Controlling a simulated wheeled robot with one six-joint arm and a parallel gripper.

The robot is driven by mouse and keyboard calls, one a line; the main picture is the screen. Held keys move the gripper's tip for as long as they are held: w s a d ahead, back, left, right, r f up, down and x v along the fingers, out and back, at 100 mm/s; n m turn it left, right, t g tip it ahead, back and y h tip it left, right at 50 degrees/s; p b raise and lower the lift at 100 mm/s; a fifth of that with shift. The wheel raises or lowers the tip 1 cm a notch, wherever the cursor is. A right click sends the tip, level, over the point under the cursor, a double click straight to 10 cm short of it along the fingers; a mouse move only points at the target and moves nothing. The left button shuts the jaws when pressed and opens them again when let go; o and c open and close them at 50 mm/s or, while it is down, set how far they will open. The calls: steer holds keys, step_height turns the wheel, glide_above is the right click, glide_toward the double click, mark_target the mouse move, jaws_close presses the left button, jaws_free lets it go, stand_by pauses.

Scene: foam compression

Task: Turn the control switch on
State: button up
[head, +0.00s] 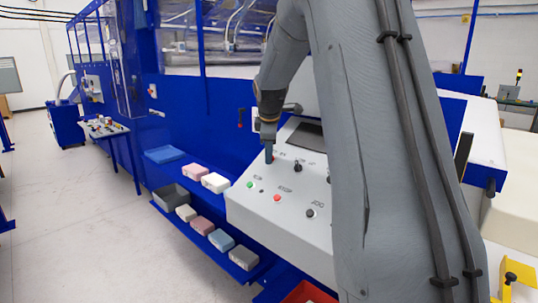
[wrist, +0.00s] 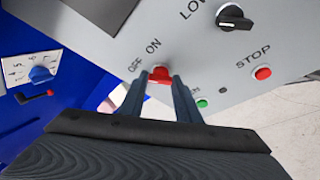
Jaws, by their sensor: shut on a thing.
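The control switch is a red knob (wrist: 159,75) on a sloped grey-white panel (wrist: 215,60), beside the printed words OFF and ON in the wrist view. My gripper (wrist: 162,82) is shut on this red knob, one finger on each side of it. In the head view my gripper (head: 268,152) points down onto the upper left of the panel (head: 240,212), with a little red showing at its tip. The fingers hide part of the knob, so its exact angle is hard to tell.
A black selector knob (wrist: 234,17), a red STOP button (wrist: 263,73) and a green button (wrist: 202,103) sit nearby on the panel. Foam blocks (head: 215,182) lie on blue shelves left of the panel. The floor (head: 70,220) at left is clear.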

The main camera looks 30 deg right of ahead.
steer(key=m+b, duration=0.2)
steer(key=m+t+h+b, duration=0.1)
steer(key=b, duration=0.2)
steer(key=shift+a+f+m, duration=0.1)
steer(key=shift+f+m, duration=0.2)
steer(key=shift+m, duration=0.1)
steer(key=m+h+b, duration=0.1)
steer(key=m+b, duration=0.2)
steer(key=b, duration=0.3)
steer(key=shift+a+f+m+t+b, duration=0.1)
steer(key=shift+f+m+t+b, duration=0.05)
steer(key=shift+m+t+b, duration=0.2)
steer(key=m+b, duration=0.2)
steer(key=b, duration=0.2)
steer(key=m+h+b, duration=0.1)
steer(key=m+b, duration=0.1)
steer(key=b, duration=0.2)
steer(key=shift+a+h+b, duration=0.15)
steer(key=shift+h+b, duration=0.15)
steer(key=shift+b, duration=0.05)
steer(key=m+h+b, duration=0.1)
steer(key=m+b, duration=0.2)
steer(key=b, duration=0.2)
steer(key=shift+s+b, duration=0.1)
steer(key=shift+b, duration=0.25)
steer(key=shift+m, duration=0.25)
steer(key=shift+r, duration=0.2)
steer(key=o, duration=1)
steer(key=shift+o, duration=0.2)
